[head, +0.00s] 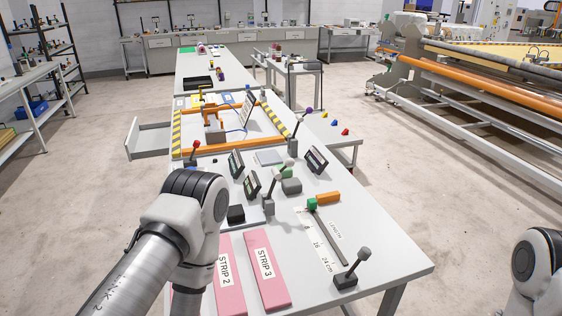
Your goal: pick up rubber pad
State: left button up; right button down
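No item is labelled as a rubber pad, and I cannot tell for sure which one it is. Candidates on the near table are a black block (236,214), a dark grey block (291,186) and a flat light grey pad (268,157). Two flat pink strips lie at the front, marked STRIP 2 (224,270) and STRIP 3 (265,265). My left arm covers the table's front left part, and its gripper does not show. My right arm shows only at the lower right edge, away from the table, with its gripper out of view.
Upright levers (352,270), small tilted displays (316,160), a length scale (325,241) and an orange block (328,198) crowd the near table (400,262). An orange frame with striped sides (240,146) stands behind. The table's right front corner and the floor to the right are clear.

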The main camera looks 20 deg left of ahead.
aim_at(235, 213)
jog(key=k+j, duration=0.1)
jog(key=j, duration=0.7)
jog(key=k+j+u, duration=0.15)
jog(key=j, duration=0.7)
jog(key=i, duration=0.1)
